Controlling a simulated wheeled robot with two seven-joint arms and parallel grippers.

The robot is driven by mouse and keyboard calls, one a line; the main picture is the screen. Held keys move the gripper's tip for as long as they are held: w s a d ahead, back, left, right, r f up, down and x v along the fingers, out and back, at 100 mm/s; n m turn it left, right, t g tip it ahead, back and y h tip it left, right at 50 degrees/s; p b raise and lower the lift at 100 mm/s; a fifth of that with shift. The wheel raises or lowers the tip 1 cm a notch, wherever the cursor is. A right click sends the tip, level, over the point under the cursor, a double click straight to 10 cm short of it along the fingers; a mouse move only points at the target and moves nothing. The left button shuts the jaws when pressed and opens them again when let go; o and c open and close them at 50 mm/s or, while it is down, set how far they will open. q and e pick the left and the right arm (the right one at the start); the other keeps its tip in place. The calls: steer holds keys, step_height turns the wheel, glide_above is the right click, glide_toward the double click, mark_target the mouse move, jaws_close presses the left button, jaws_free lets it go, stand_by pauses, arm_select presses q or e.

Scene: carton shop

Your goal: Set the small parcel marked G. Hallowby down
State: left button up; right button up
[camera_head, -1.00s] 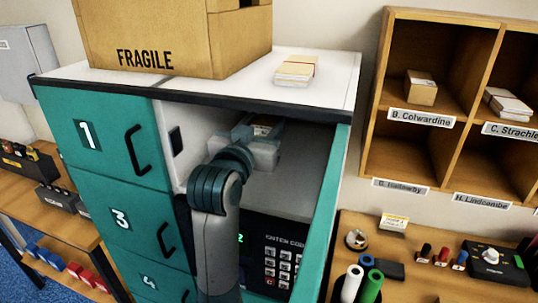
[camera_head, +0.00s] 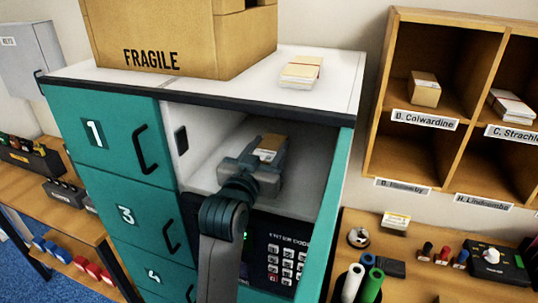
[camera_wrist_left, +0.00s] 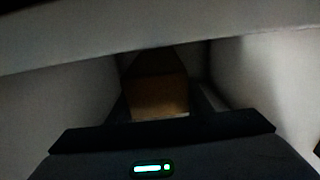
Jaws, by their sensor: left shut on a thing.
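A small brown parcel (camera_head: 271,147) with a pale label on top is inside the open upper-right locker compartment. My left gripper (camera_head: 262,160) reaches into that compartment and is shut on the parcel. In the left wrist view the parcel (camera_wrist_left: 158,95) shows dimly between the fingers, with the compartment walls at both sides. The name on its label is too small to read. I cannot tell whether its underside touches the compartment floor (camera_head: 208,178). My right gripper is not in view.
The locker's keypad (camera_head: 283,262) is below the compartment, and its teal open door (camera_head: 330,210) stands at the right. A FRAGILE carton (camera_head: 180,40) and a stack of envelopes (camera_head: 300,71) lie on top. Labelled pigeonholes (camera_head: 382,95) stand at the right.

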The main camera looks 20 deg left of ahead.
arm_select(q)
steer(key=shift+f, duration=1.25)
steer(key=shift+f, duration=0.15)
steer(key=o, duration=1.2)
steer(key=shift+r+p, duration=0.2)
steer(key=shift+p, duration=0.1)
